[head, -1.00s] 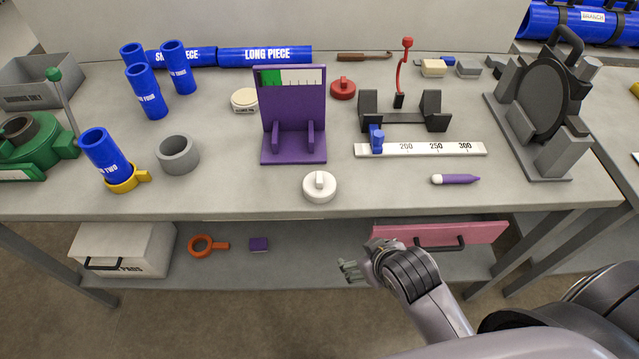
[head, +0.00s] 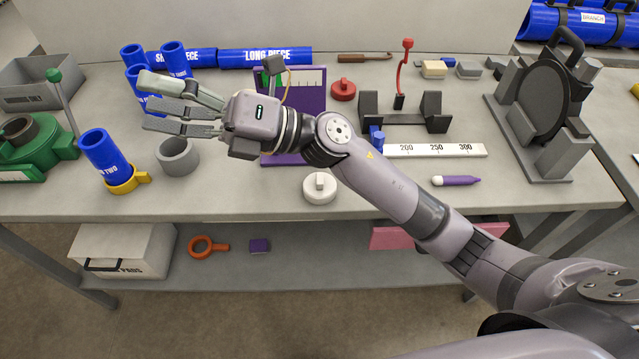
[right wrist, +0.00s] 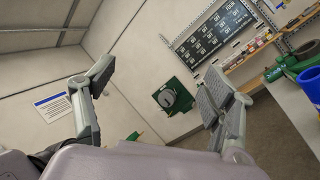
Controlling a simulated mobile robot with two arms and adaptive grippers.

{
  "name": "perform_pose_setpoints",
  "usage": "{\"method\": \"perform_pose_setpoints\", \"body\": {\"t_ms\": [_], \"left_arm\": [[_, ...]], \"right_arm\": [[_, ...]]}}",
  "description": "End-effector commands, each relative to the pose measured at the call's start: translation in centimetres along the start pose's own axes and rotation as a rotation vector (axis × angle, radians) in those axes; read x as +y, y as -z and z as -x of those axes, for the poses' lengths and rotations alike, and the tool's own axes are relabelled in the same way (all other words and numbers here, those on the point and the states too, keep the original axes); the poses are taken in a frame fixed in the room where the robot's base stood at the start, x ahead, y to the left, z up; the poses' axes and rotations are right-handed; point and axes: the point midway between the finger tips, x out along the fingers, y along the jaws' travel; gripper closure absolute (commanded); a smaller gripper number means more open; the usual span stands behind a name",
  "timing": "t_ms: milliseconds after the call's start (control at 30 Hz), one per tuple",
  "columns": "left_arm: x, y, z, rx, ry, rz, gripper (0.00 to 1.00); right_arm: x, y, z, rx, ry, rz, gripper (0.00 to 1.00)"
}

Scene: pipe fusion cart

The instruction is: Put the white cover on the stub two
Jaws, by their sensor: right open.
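The white cover (head: 320,188), a round cap with a raised grip, lies on the bench near its front edge. Stub two (head: 104,158), a blue tube with lettering, stands slightly tilted in a yellow ring clamp (head: 128,181) at the left. My right gripper (head: 166,105) is open and empty above the bench, pointing left, between the blue tubes and the purple stand. In the right wrist view its two fingers (right wrist: 155,100) are spread with nothing between them. My left gripper is not in view.
A grey ring (head: 178,157) stands right of stub two. Behind are the purple stand (head: 313,95), a red cap (head: 342,89) and several blue tubes. A green device (head: 35,150) is at the far left. Bench front between stub two and the white cover is clear.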

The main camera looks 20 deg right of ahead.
Motion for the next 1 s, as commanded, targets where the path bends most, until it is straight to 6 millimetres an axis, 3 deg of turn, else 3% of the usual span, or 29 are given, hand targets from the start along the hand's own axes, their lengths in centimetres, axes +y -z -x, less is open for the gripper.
{"method": "perform_pose_setpoints", "body": {"t_ms": [33, 100, 167, 233, 367, 500, 600, 700, 833, 1000], "left_arm": [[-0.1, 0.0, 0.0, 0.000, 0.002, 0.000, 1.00], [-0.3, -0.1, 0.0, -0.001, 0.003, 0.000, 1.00], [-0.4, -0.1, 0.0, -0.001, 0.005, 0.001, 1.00], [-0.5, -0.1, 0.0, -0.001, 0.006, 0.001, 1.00], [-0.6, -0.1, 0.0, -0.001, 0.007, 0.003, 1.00], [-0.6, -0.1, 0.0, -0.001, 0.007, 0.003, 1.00], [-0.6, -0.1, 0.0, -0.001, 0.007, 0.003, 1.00], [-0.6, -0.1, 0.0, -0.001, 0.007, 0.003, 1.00], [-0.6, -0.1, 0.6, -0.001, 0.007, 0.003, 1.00], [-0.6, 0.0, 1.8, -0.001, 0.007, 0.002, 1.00]], "right_arm": [[-0.6, 2.1, -0.7, 0.180, 0.037, 0.118, 0.23], [-2.5, 4.9, -0.1, 0.431, 0.109, 0.262, 0.23], [-4.7, 6.3, 1.5, 0.643, 0.192, 0.372, 0.23], [-7.3, 6.6, 4.4, 0.882, 0.312, 0.483, 0.23], [-10.7, 3.4, 11.7, 1.268, 0.586, 0.610, 0.23], [-10.6, -2.0, 18.5, 1.545, 0.871, 0.636, 0.23], [-9.5, -4.9, 21.5, 1.657, 1.016, 0.619, 0.23], [-8.6, -6.4, 23.2, 1.712, 1.097, 0.599, 0.23], [-9.2, -6.3, 24.4, 1.734, 1.126, 0.584, 0.23], [-11.8, -4.6, 25.8, 1.735, 1.120, 0.582, 0.23]]}}
